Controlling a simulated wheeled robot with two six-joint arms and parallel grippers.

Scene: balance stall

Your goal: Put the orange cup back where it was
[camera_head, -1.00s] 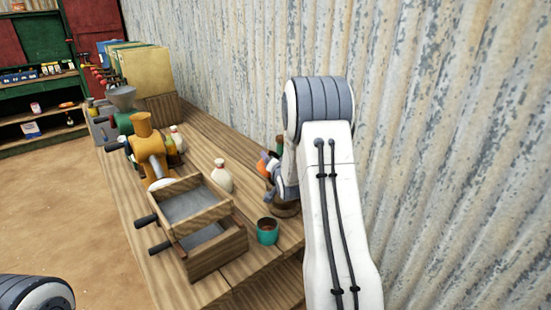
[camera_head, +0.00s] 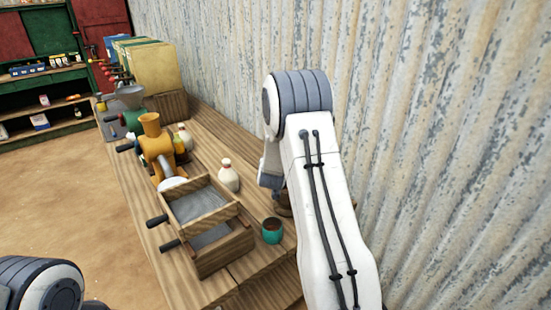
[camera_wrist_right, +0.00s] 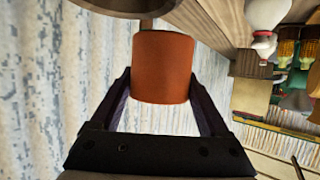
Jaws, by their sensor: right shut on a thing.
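The orange cup (camera_wrist_right: 163,66) fills the middle of the right wrist view. My right gripper (camera_wrist_right: 161,92) is shut on it, with one dark finger on each side. In the head view my right arm hides the cup and the gripper. A wooden round thing (camera_wrist_right: 116,5) shows just beyond the cup in the wrist view; I cannot tell whether they touch. My left gripper is not in view; only part of my left arm shows at the lower left of the head view.
On the wooden bench (camera_head: 262,265) stand a teal cup (camera_head: 272,231), a white bottle (camera_head: 228,176), a wooden box with trays (camera_head: 222,249) and an orange grinder (camera_head: 156,148). The corrugated wall (camera_head: 420,100) runs close along the right.

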